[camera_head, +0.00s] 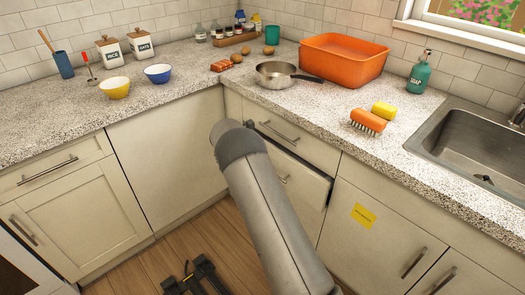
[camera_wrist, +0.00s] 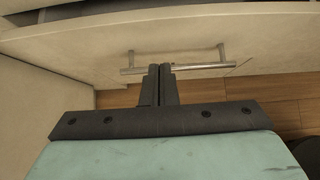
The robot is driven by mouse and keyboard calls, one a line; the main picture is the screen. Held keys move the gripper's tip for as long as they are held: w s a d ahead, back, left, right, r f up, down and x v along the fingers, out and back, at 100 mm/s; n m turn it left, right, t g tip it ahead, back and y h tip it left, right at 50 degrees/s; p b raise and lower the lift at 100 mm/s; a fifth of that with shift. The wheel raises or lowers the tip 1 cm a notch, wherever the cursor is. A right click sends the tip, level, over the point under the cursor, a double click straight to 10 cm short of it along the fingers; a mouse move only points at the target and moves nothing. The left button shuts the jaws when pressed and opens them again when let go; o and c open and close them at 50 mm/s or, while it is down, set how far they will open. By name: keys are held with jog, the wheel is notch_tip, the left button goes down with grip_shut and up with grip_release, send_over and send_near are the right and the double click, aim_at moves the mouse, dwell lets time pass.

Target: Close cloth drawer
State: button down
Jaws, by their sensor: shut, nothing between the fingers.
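The cream drawer (camera_head: 300,174) under the counter, right of the inner corner, stands slightly out, with a dark gap along its right side. My arm hides its left part, and I cannot see inside it. In the wrist view a cream drawer front (camera_wrist: 85,45) fills the upper part, with a metal bar handle (camera_wrist: 200,66) across it. My gripper (camera_wrist: 159,70) is shut and empty, its fingertips at the handle bar. I cannot tell whether they touch it. In the head view my gripper is hidden.
Another drawer with a handle (camera_head: 279,132) lies just above. A cabinet door with a yellow note (camera_head: 364,215) is to the right. The counter holds a pan (camera_head: 275,75), an orange tub (camera_head: 343,60) and a brush (camera_head: 368,120). Wooden floor (camera_head: 165,255) shows below.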

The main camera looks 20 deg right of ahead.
jog(key=c, duration=2.1)
grip_release()
jog(key=v, duration=0.8)
jog(key=shift+d, duration=0.1)
jog(key=shift+c, duration=0.2)
jog(key=o, duration=0.5)
jog(key=shift+s+f+b, duration=0.2)
jog(key=shift+f+b, duration=0.05)
jog(key=shift+b, duration=0.05)
jog(key=s+a+f+n+t+h+b, duration=0.25)
jog(key=f+n+b, duration=0.35)
jog(key=n, duration=0.3)
jog(key=s+a+f+n+t+h+b, duration=0.1)
jog(key=s+a+f+n+h+b, duration=0.2)
jog(key=f+n+b, duration=0.45)
jog(key=shift+n+h, duration=0.25)
jog(key=shift+n, duration=0.5)
jog(key=x, duration=0.6)
jog(key=b+x, duration=0.1)
jog(key=x, duration=0.4)
jog(key=r+x, duration=0.1)
jog(key=x, duration=0.5)
jog(key=shift+s+d+b, duration=0.1)
jog(key=shift+d+b, duration=0.25)
jog(key=shift+d, duration=0.2)
